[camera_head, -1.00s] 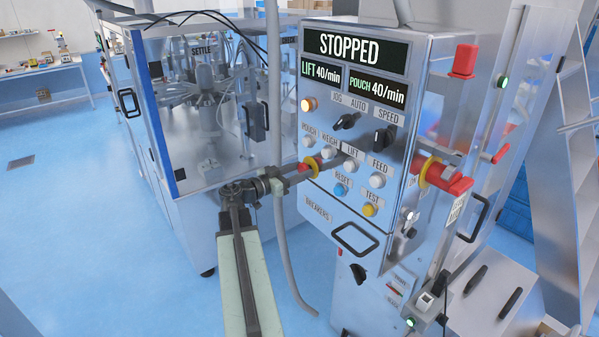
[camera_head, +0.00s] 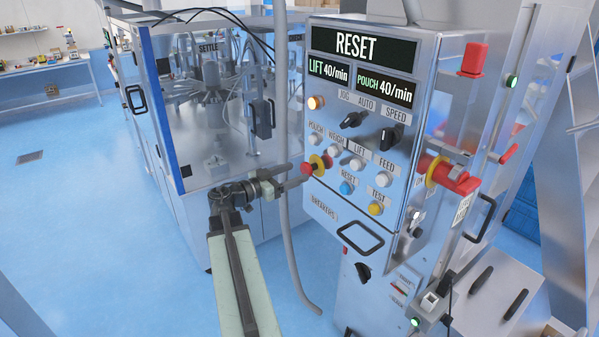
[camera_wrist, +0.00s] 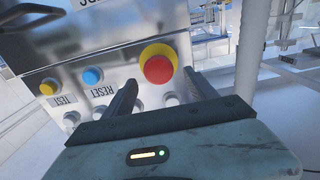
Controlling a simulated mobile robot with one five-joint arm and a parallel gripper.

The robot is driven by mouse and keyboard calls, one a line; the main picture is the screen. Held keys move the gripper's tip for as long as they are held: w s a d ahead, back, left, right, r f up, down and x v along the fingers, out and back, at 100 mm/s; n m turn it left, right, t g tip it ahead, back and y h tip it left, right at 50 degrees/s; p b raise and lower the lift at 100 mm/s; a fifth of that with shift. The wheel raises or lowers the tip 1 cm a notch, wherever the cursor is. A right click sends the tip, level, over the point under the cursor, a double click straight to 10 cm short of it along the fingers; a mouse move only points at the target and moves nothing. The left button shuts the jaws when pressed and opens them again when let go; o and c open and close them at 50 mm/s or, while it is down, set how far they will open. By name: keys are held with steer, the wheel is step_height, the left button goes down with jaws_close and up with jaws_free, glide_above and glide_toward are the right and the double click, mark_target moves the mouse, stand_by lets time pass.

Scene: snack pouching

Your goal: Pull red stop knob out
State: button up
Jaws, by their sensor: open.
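The red stop knob (camera_head: 306,168) sits in front of its yellow ring (camera_head: 319,163) on the left side of the control panel. In the wrist view the round red knob (camera_wrist: 158,69) shows face-on against the yellow ring (camera_wrist: 157,50). My gripper (camera_wrist: 161,80) is open, with one dark finger on each side below the knob in that view. In the head view my gripper (camera_head: 290,178) is just left of the knob, and its fingers hold nothing. The panel display (camera_head: 357,45) reads RESET.
The panel carries white buttons, a blue reset button (camera_head: 346,188), a yellow test button (camera_head: 376,208) and black selector knobs (camera_head: 390,138).

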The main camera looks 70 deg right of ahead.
steer(key=v, duration=0.4)
steer(key=shift+w+a, duration=0.15)
steer(key=shift+a, duration=0.15)
steer(key=w+a+f+n+t+h, duration=0.1)
steer(key=w+a+n+t, duration=0.1)
steer(key=w+a, duration=0.35)
steer(key=w+a+n+t+h, duration=0.1)
steer(key=w+a+t, duration=0.15)
steer(key=w, duration=0.55)
steer(key=w+a+f+n+t+y, duration=0.2)
steer(key=w+a+f, duration=0.35)
steer(key=a, duration=0.35)
steer(key=w+a+f+n+t+y, duration=0.2)
steer(key=w+a+f+t, duration=0.1)
steer(key=w+a+f, duration=0.4)
steer(key=a+f+n+y, duration=0.3)
steer(key=a+n, duration=0.3)
steer(key=a, duration=0.5)
steer(key=a+f+n+y, duration=0.4)
steer(key=a+n+y, duration=0.1)
steer(key=a, duration=0.7)
steer(key=a+f+n+y, duration=0.4)
steer(key=a+n+y, duration=0.1)
steer(key=a, duration=0.7)
steer(key=shift+n+b, duration=0.35)
steer(key=shift+n, duration=0.45)
